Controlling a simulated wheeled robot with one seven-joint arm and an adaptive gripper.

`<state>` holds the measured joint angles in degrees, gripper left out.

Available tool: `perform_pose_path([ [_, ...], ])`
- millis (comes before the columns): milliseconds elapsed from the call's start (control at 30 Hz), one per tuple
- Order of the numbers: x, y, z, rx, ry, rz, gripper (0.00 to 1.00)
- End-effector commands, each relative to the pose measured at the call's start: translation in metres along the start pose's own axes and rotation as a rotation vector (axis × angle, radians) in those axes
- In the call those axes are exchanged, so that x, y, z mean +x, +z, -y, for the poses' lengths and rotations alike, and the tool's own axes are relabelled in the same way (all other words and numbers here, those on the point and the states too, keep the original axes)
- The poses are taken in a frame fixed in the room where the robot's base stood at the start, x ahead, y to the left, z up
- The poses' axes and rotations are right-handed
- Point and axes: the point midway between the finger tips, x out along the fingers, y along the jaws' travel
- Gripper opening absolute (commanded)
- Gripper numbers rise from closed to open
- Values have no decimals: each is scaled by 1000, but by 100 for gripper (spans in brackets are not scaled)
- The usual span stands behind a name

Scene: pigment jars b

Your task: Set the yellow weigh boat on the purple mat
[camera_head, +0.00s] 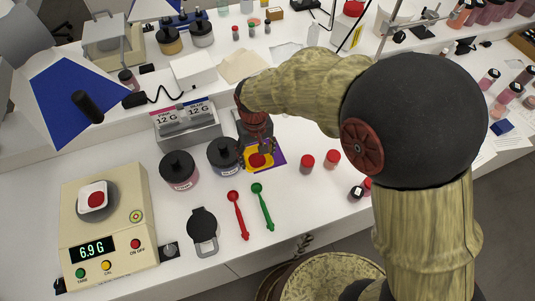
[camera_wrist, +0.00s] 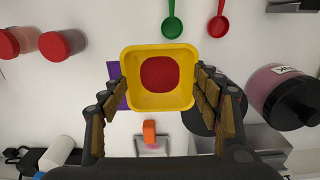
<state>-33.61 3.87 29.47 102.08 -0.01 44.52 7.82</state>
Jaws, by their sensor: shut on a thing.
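The yellow weigh boat (camera_wrist: 158,104) is a square tray with a round heap of red powder (camera_wrist: 158,74) in it. In the wrist view it sits between the two fingers of my gripper (camera_wrist: 160,100), which is shut on it from both sides. In the head view the weigh boat (camera_head: 249,153) shows below my gripper (camera_head: 257,146), partly hidden by it. The purple mat (camera_head: 280,159) shows at the right edge of the boat, and a purple strip (camera_wrist: 114,72) shows left of it in the wrist view. The boat is over the mat; I cannot tell whether they touch.
Dark-lidded jars (camera_head: 179,171) stand left of the mat. Red-capped vials (camera_head: 332,158) stand to its right. A red spoon (camera_head: 237,213) and a green spoon (camera_head: 263,206) lie in front. A scale (camera_head: 107,240) reading 6.9 g with a white, red-filled boat stands at left.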

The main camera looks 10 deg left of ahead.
Motion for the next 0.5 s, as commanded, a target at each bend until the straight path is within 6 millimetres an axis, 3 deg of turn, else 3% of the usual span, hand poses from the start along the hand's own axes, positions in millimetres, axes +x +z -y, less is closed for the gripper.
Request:
perform_pose_path([
  [67,10,-12,-16,5,0,2,48],
  [300,48,-30,-39,2,0,3,48],
  [500,58,-37,-46,1,0,0,48],
])
